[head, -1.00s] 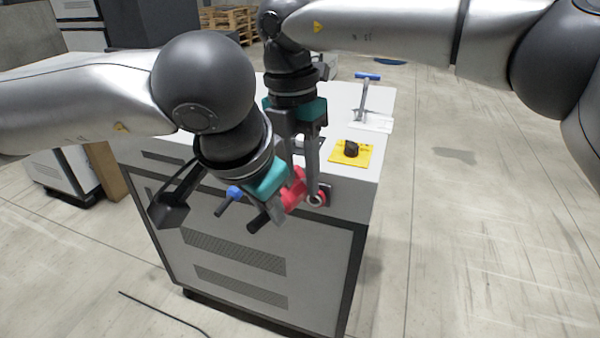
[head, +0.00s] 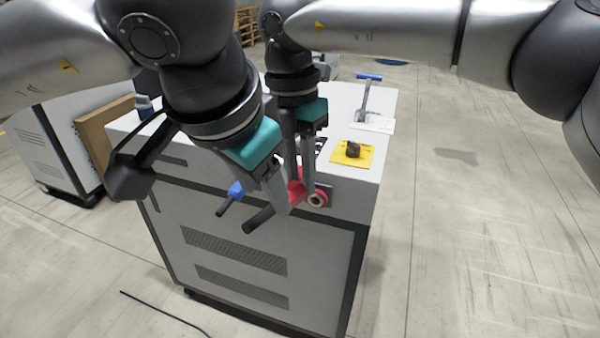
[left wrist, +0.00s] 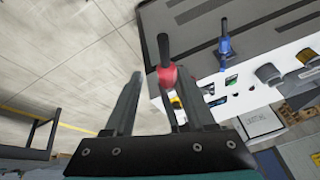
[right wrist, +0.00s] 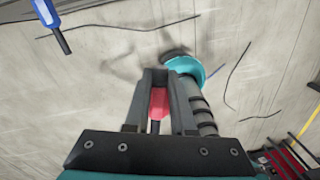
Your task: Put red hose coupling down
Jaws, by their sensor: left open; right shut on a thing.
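The red hose coupling (head: 296,191) has a black stub (head: 258,220) pointing toward the camera. My left gripper (head: 279,202) is open and partly covers the coupling in the head view. In the left wrist view the coupling (left wrist: 167,74) appears beyond and between the open fingers (left wrist: 160,78).
A blue part with a black stub (head: 235,189) sticks out from the cabinet front (head: 270,235). On the top are a yellow plate (head: 365,160) with a black knob and a blue-handled stand (head: 366,95). The floor to the right is clear.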

